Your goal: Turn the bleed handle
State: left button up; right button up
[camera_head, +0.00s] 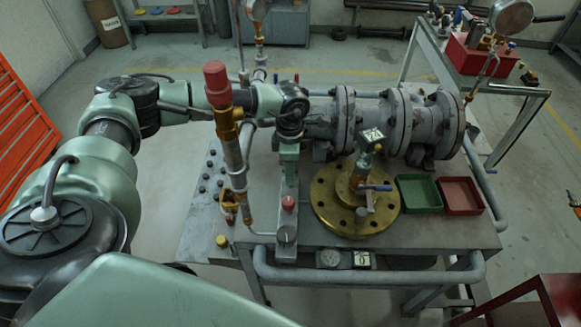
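A small blue lever handle (375,187) sits on the fitting above the round brass flange (330,208). I cannot tell for sure whether it is the bleed handle. A red knob (289,203) stands on a narrow grey upright plate left of the flange. My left arm reaches in from the left, and its wrist is above that plate, in front of the grey pipe. My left gripper (290,152) points down, apart from the blue lever and to its upper left. Its fingers are too small and dark to tell open from shut. My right gripper is not in view.
A grey flanged valve body (380,120) runs across the back of the bench. A tall red-capped brass pipe (228,130) stands left. Green (418,194) and red (461,195) trays lie right of the flange. Gauges (345,259) lie at the front edge. A pipe rail (370,277) borders the front.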

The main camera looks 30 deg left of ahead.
pick_arm(q)
grip_shut()
jog(key=shift+f+n, duration=0.1)
jog(key=shift+n, duration=0.2)
jog(key=n+b, duration=0.1)
jog(key=n, duration=0.2)
jog(key=n+b, duration=0.1)
jog(key=n, duration=0.3)
jog(key=shift+n, duration=0.3)
jog(key=n+b, duration=0.1)
jog(key=n, duration=0.3)
jog(key=shift+w+n+b, duration=0.1)
jog(key=shift+n+b, duration=0.25)
jog(key=shift+n, duration=1.95)
grip_release()
